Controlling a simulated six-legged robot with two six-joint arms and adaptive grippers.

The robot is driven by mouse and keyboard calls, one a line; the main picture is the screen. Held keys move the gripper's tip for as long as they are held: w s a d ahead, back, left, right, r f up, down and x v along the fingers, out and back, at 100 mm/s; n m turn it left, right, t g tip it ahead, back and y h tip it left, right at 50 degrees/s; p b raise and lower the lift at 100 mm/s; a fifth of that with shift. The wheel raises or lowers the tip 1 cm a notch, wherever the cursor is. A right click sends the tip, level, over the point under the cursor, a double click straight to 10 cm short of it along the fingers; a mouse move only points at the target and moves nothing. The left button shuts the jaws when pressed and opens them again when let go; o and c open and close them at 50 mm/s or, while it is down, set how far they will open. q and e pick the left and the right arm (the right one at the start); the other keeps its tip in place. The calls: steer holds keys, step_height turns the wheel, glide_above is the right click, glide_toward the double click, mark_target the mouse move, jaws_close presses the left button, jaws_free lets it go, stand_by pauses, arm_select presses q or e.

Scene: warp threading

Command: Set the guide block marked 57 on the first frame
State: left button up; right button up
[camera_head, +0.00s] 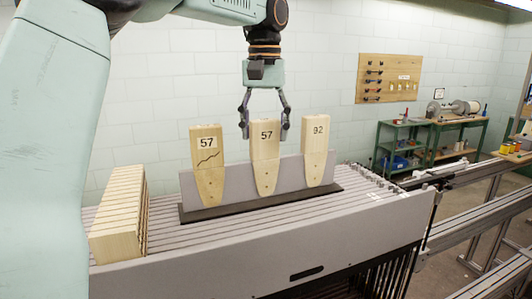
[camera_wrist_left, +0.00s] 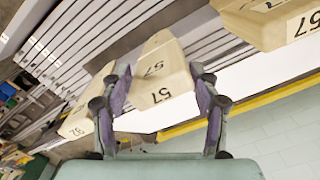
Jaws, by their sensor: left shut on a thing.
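Three pale wooden guide blocks with pointed lower ends stand in a row against a grey upright holder (camera_head: 225,185). The middle block marked 57 (camera_head: 264,165) is clean. The left block, also marked 57 (camera_head: 208,178), has a dark jagged line across its face. The right block is marked 92 (camera_head: 317,160). My left gripper (camera_head: 264,132) comes from above and is shut on the top of the middle block. In the left wrist view the gripper's fingers (camera_wrist_left: 162,95) lie on either side of this block (camera_wrist_left: 158,75). My right gripper is not in view.
The holder has a dark base (camera_head: 200,215) on top of a long row of grey slatted frames (camera_head: 250,245). A row of wooden blocks (camera_head: 118,215) stands at the left end. Metal rails (camera_head: 480,225) run at the right. A tool board (camera_head: 388,78) hangs behind.

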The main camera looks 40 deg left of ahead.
mark_target(265, 120)
arm_select(q)
step_height(265, 120, up, 2)
steer(key=shift+d+r+p, duration=0.15)
steer(key=shift+p, duration=0.65)
steer(key=shift+r+p, duration=0.35)
steer(key=shift+a+r, duration=0.2)
steer(key=shift+r, duration=0.25)
steer(key=shift+d+r, duration=0.15)
steer(key=shift+r, duration=3.05)
steer(key=shift+f, duration=0.1)
